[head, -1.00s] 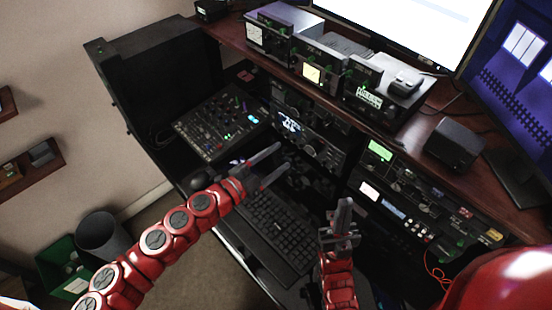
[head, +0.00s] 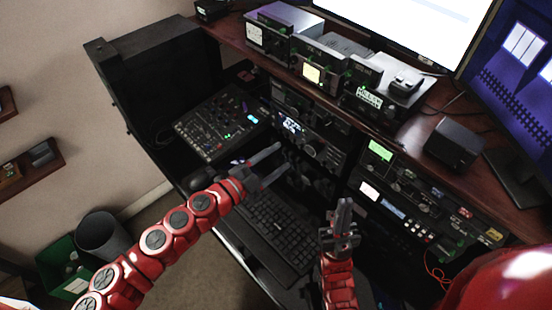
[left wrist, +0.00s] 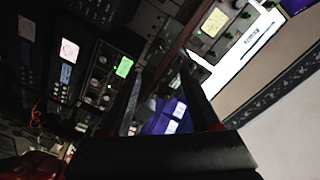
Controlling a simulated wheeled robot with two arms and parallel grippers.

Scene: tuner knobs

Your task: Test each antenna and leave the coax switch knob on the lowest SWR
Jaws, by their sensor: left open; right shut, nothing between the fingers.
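My left gripper (head: 279,160) is open and empty, in front of the radio rack below the shelf and above the keyboard's far end. Its two fingers also show in the left wrist view (left wrist: 162,76), with no knob between them. My right gripper (head: 344,204) is shut and empty, right of the keyboard. Black radio units with small knobs stand on the shelf: one with a white meter face (head: 254,34) and one with a lit cream meter (head: 312,73). A radio with a lit display (head: 291,125) sits below. I cannot tell which knob is the coax switch.
A keyboard (head: 265,235) lies under my left gripper. A mixer (head: 218,122) stands to its left. A rack with a green display (head: 380,151) is at the right. The wooden shelf edge (head: 400,145) overhangs the rack. A black speaker (head: 454,145) stands on it.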

